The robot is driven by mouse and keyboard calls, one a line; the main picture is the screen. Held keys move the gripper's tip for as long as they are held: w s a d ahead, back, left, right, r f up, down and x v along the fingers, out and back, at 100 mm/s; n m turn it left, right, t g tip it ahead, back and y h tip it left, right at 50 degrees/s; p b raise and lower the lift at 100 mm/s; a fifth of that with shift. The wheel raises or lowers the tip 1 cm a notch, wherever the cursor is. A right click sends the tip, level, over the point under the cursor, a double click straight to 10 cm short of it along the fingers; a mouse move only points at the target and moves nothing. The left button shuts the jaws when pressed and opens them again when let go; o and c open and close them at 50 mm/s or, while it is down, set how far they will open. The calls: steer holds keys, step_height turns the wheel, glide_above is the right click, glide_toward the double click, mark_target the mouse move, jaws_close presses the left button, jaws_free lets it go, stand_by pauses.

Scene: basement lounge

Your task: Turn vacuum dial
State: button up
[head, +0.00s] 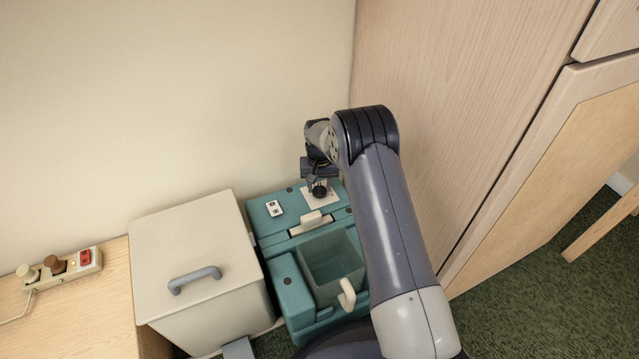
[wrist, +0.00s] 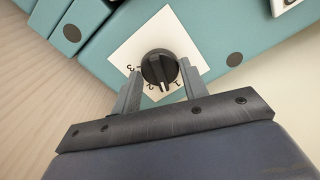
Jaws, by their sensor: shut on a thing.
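The vacuum (head: 283,285) is a teal box-shaped machine standing on the floor against the wall, with an open bin (head: 333,262) in its front. Its black dial (wrist: 159,68) sits on a white plate marked with numbers 1, 2 and 3. The dial's white pointer line faces the 2 in the wrist view. My gripper (wrist: 162,80) is shut on the dial, one finger on each side of it. In the head view my gripper (head: 320,186) reaches down onto the dial's plate from above, and the dial is mostly hidden there.
A grey-white lidded box (head: 190,245) with a grey handle stands left of the vacuum. A power strip (head: 62,268) lies on the wooden surface at far left. A wooden cabinet (head: 455,110) rises close on the right. A white switch (head: 274,208) sits left of the dial.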

mark_target(320, 188)
steer(key=m, duration=0.3)
steer(key=shift+m, duration=0.3)
steer(key=shift+m+p, duration=0.4)
steer(key=shift+m, duration=1.5)
steer(key=o, duration=1)
steer(key=shift+c, duration=0.2)
steer(key=shift+r, duration=0.1)
step_height(320, 188, up, 11)
steer(key=p, duration=0.3)
steer(key=shift+f, duration=0.2)
